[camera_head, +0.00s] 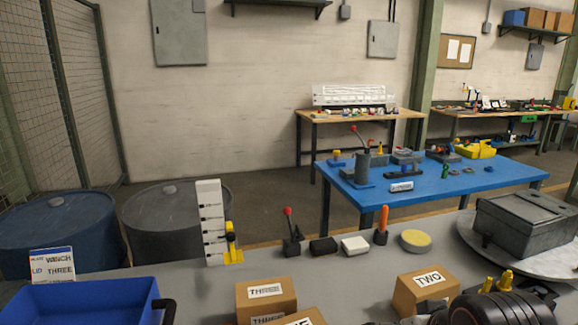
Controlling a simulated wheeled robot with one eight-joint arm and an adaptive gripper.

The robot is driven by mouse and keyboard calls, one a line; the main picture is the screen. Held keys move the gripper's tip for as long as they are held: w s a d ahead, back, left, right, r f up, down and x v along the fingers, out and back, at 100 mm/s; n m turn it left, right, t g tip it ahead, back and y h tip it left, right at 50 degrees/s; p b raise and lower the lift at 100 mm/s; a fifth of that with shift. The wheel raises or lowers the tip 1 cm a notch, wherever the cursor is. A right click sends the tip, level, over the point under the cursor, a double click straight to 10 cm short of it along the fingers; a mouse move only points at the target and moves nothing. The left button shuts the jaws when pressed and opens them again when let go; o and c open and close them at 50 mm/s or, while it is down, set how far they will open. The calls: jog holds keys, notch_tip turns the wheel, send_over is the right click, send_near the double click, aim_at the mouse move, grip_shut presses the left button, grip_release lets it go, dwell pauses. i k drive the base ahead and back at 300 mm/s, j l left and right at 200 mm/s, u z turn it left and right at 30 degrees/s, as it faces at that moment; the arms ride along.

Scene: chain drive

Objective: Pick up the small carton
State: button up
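Several brown cartons with white labels stand on the grey table near the front. One carton labelled THREE (265,298) is left of the middle. Another carton labelled TWO (424,290) is to the right, with a dark grey part in front of its lower side. A third carton (303,318) is cut off by the bottom edge. I cannot tell which one the task calls small. A dark rounded part, seemingly my gripper and arm (505,308), fills the lower right corner, right of the TWO carton. Its fingers are not clear.
The grey table (215,285) also bears a blue bin (85,303), a white stepped gauge (210,222), a red-knobbed lever (290,232), black and white blocks, an orange-handled tool (383,224), a yellow disc (415,240) and a grey metal box (525,222). A blue table (455,195) stands beyond.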

aim_at(261, 302)
jog(key=i+l+u, duration=0.2)
jog(key=u, duration=0.25)
jog(key=i+l+u, duration=0.2)
jog(key=l+u, duration=0.2)
jog(key=k+u, duration=0.2)
jog(key=u, duration=0.65)
jog(key=i, duration=0.2)
